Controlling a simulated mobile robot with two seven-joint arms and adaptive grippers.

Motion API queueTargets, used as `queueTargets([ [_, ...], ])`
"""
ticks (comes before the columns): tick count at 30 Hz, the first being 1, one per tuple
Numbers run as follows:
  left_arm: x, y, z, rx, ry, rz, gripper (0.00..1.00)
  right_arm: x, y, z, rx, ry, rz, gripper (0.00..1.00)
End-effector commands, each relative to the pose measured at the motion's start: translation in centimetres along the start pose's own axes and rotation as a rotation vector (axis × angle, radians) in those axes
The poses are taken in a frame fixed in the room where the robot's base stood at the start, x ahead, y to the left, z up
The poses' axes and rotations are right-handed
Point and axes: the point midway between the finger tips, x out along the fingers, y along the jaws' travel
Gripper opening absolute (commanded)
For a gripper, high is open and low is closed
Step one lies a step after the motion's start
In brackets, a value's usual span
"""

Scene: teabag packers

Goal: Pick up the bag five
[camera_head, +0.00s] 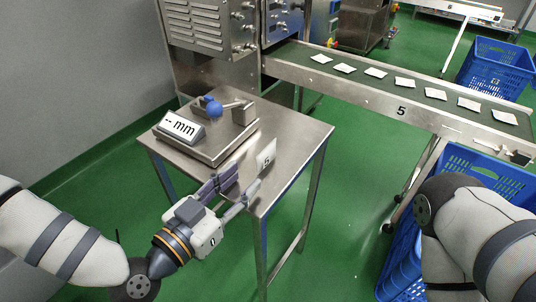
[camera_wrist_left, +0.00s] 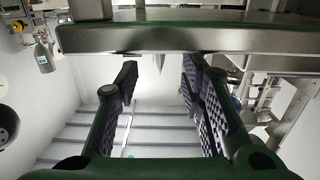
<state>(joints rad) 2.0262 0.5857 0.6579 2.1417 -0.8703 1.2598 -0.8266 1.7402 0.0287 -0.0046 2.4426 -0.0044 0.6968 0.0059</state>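A thin white bag marked 5 (camera_head: 266,157) stands upright near the right side of the steel table (camera_head: 300,131). My left gripper (camera_head: 244,179) is at the table's front edge, with its fingers pointing toward the bag. In the left wrist view the two dark padded fingers (camera_wrist_left: 158,88) are wide apart with nothing held between them. A small pointed thing (camera_wrist_left: 160,59) shows between them at the table edge; I cannot tell if it is the bag seen edge-on. My right gripper is out of view; only its arm shows at right.
A measuring stand with a blue knob (camera_head: 213,109) and a "-- mm" display (camera_head: 180,128) stands on the table, left of the bag. A conveyor (camera_head: 375,92) carries several white bags. Blue crates (camera_head: 497,66) stand at right. Green floor is clear between table and conveyor.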

Motion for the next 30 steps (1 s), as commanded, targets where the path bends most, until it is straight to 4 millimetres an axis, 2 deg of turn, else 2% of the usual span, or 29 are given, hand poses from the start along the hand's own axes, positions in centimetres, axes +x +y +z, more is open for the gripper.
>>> queueTargets([
  [3,2.5,0.1,0.1,0.000,-0.002,0.001,0.36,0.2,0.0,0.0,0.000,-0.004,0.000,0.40],
  [8,4.5,0.0,-0.1,-0.002,-0.002,0.001,0.36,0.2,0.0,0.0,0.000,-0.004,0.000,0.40],
  [12,7.2,0.0,-1.0,-0.003,-0.001,0.001,0.36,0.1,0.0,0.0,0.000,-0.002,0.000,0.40],
  [15,8.7,0.0,-0.7,-0.003,-0.004,0.001,0.36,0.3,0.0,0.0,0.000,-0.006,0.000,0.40],
  [23,9.2,0.0,-0.8,-0.003,-0.004,0.001,0.36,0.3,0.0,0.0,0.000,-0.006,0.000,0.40],
  [24,9.2,0.0,-0.8,-0.003,-0.004,0.001,0.28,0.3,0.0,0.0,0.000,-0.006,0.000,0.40],
  [30,9.2,0.0,-0.8,-0.003,-0.004,0.001,0.05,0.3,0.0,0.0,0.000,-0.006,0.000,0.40],
])
